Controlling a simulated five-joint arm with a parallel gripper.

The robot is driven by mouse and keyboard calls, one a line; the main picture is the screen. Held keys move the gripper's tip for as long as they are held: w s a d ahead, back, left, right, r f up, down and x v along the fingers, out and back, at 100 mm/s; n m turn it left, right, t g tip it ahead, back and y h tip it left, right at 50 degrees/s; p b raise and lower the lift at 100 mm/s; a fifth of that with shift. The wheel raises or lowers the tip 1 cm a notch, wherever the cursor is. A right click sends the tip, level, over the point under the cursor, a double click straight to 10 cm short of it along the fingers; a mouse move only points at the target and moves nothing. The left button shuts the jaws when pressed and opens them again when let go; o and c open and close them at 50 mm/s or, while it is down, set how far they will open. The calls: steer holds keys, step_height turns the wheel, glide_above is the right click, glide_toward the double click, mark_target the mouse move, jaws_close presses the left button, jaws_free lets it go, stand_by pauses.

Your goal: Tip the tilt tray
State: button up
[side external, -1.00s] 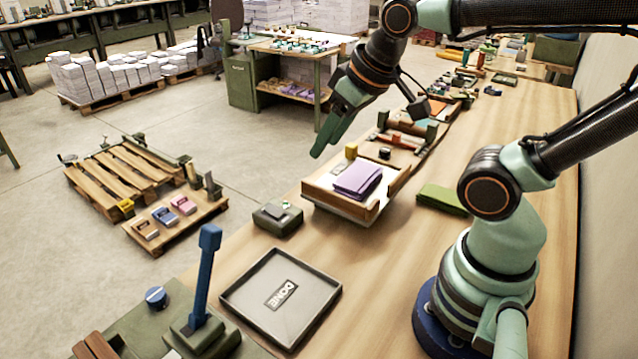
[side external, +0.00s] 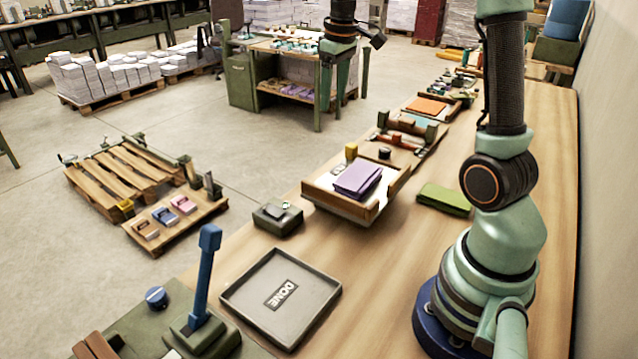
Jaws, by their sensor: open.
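The wooden tray that looks like the tilt tray (side external: 337,203) stands on the long bench, left of my arm's base. A purple folded piece (side external: 358,180) lies in it on white sheets. A yellow knob (side external: 351,152) and a small black knob (side external: 385,153) stand at its far side. I cannot tell for sure whether the tray is level. My gripper (side external: 334,104) points down, open and empty, in the upper middle of the picture. It is well apart from the tray and appears above and beyond it.
A grey tray marked DONE (side external: 318,318) lies nearer on the bench. A blue lever (side external: 205,270) stands upright left of it. A green pad (side external: 444,199) lies between the wooden tray and my base. Racks with tools and an orange sheet (side external: 425,106) stand farther along.

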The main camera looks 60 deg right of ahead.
steer(key=g, duration=0.1)
glide_above(352, 145)
step_height(352, 145, down, 6)
steer(key=shift+y, duration=0.3)
step_height(352, 145, down, 12)
steer(key=shift+w+f, duration=0.1)
steer(key=shift+f, duration=0.05)
jaws_close()
stand_by(1.1)
